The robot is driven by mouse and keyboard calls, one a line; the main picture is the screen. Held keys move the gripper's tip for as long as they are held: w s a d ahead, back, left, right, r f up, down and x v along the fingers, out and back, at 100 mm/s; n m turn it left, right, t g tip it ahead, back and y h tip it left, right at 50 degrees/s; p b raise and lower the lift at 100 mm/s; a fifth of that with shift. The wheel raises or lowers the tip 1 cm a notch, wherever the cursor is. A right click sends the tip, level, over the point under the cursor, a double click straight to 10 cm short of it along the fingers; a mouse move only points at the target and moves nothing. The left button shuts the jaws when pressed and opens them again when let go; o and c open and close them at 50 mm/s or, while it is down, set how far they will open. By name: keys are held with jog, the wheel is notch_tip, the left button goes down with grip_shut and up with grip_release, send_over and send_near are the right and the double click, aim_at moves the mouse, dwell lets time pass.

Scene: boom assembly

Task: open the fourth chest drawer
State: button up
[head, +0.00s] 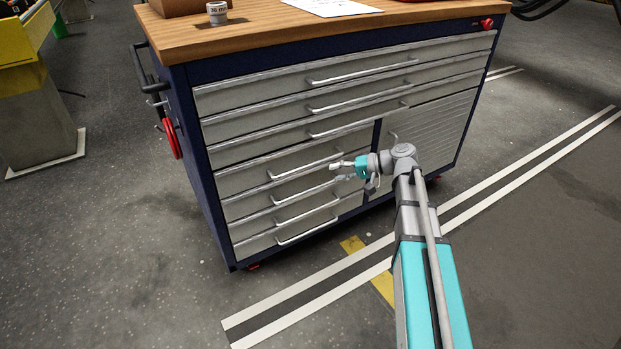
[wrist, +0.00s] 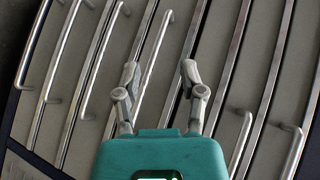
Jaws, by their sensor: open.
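The chest (head: 190,130) is dark blue with grey drawer fronts, and all its drawers look closed. Its fourth drawer (head: 262,168) is the top one of the narrow left column, under three wide drawers. The fourth drawer's silver bar handle (head: 300,168) also shows in the wrist view (wrist: 155,50). My gripper (head: 338,171) is open and empty in front of the narrow drawers, close to the right end of that handle. In the wrist view, the handle passes between the fingers (wrist: 160,72), nearer the left one. I cannot tell whether anything touches.
Handles of the lower narrow drawers (wrist: 72,50) lie left in the wrist view; wide-drawer handles (wrist: 292,150) lie right. A ribbed shutter (head: 435,125) fills the chest's lower right. A cup (head: 217,13) stands on the wooden top. The floor (head: 130,240) in front is clear.

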aim_at(310, 166)
jog(key=w+d+f+t+y+b, duration=0.2)
jog(key=w+d+f+y+b, duration=0.3)
jog(key=b, duration=1)
notch_tip(310, 166, down, 3)
jog(key=shift+w+d+r+m+t+b, duration=0.2)
jog(key=shift+w+d+m+t+b, duration=0.15)
jog(key=shift+w, duration=0.55)
jog(key=shift+a, duration=0.15)
jog(key=p+x, duration=0.2)
jog(key=x, duration=1.1)
jog(key=shift+w+a+r, duration=0.15)
jog(key=shift+a+r, duration=0.1)
jog(key=shift+a, duration=0.1)
grip_shut()
